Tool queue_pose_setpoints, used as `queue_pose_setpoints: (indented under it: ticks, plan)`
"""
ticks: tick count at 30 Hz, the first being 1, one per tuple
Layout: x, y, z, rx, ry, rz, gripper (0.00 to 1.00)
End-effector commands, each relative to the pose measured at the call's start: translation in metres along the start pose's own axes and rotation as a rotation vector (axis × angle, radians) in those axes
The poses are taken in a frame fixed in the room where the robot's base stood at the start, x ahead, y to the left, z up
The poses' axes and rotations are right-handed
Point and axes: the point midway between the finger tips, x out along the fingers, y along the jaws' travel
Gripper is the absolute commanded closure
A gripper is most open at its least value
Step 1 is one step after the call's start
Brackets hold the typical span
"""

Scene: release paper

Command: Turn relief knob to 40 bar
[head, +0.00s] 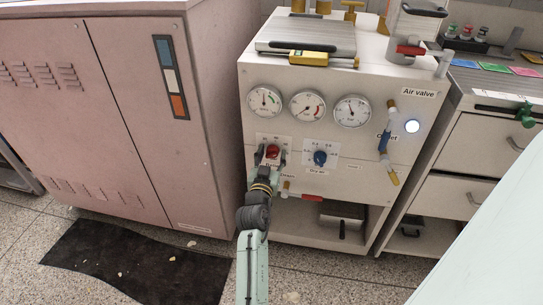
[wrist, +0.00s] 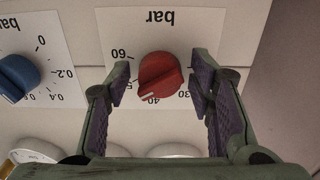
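The red relief knob (wrist: 161,75) is on the panel under a "bar" scale, which appears upside down in the wrist view. Its white mark points to the lower left there, between the partly hidden 50 and the 40, close to the 40. My gripper (wrist: 160,82) has one finger on each side of the knob, with small gaps showing between pads and knob. It is open. In the head view the red knob (head: 272,151) sits at the panel's left, with my gripper (head: 271,158) around it. The fingers hide part of the scale.
A blue knob (head: 320,158) with its own scale is right of the red knob. Gauges (head: 307,105) line the panel above. A pink cabinet (head: 150,110) stands at left.

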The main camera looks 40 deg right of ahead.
Motion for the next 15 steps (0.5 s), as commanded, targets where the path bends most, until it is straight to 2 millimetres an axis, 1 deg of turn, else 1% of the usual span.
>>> queue_pose_setpoints:
  ticks: [1, 2, 15]
  plan:
    - [-0.0001, 0.0000, 0.0000, 0.000, 0.000, 0.000, 0.57]
    - [-0.0001, 0.0000, 0.0000, 0.000, 0.000, 0.000, 0.59]
    - [-0.0002, 0.0001, 0.0000, 0.000, 0.000, 0.000, 0.88]
